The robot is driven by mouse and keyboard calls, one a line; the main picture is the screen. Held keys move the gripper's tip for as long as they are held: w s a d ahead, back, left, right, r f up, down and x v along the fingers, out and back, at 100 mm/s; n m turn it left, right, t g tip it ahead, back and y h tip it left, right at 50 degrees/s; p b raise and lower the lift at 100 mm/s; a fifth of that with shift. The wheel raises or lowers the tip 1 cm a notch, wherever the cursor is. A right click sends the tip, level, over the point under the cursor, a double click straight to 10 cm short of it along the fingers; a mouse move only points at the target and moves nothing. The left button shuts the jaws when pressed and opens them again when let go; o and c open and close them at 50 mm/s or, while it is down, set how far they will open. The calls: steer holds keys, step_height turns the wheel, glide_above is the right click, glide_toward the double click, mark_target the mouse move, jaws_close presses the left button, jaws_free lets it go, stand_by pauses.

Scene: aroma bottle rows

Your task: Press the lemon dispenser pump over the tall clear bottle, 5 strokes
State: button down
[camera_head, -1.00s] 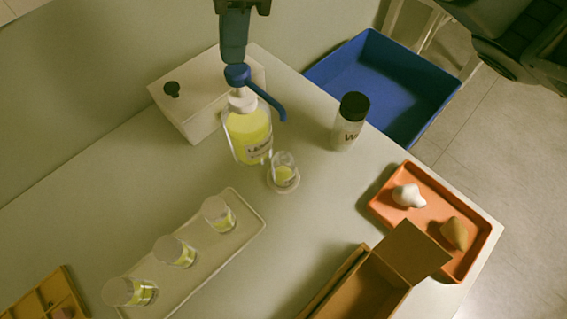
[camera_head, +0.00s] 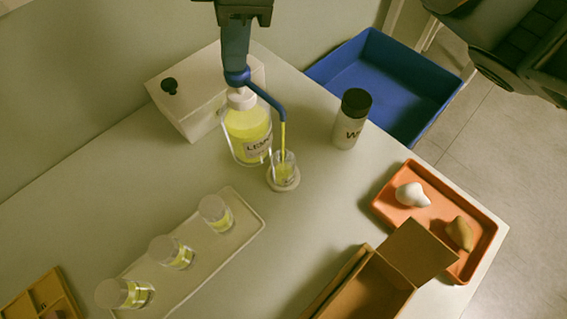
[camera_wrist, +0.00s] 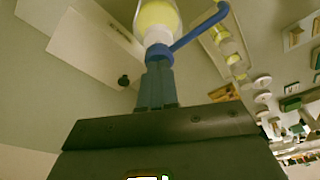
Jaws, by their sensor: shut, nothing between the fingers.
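The lemon dispenser (camera_head: 246,132) is a clear bottle of yellow liquid with a white collar and a blue pump head (camera_head: 238,76). It also shows in the wrist view (camera_wrist: 158,18). My gripper (camera_head: 237,68) is shut and empty, its fingertips on top of the pump head from above. A yellow stream runs from the blue spout (camera_head: 268,97) down into a small clear bottle (camera_head: 284,167) on a round pale coaster (camera_head: 284,184). That bottle holds some yellow liquid. In the wrist view the fingers (camera_wrist: 157,70) meet the blue pump head.
A white box (camera_head: 196,112) with a black knob stands behind left. A black-capped bottle (camera_head: 349,120) stands right of the dispenser. A pale tray (camera_head: 238,236) holds three small jars. An orange tray (camera_head: 398,219), a brown open box (camera_head: 370,285) and a blue bin (camera_head: 375,75) are at right.

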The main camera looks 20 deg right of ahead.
steer(key=shift+f, duration=0.25)
steer(key=shift+a+p+v, duration=0.15)
steer(key=shift+p+v, duration=0.5)
steer(key=shift+v, duration=0.05)
steer(key=shift+a+p+v, duration=0.15)
steer(key=shift+p+v, duration=0.45)
steer(key=shift+v, duration=0.1)
steer(key=shift+f, duration=0.1)
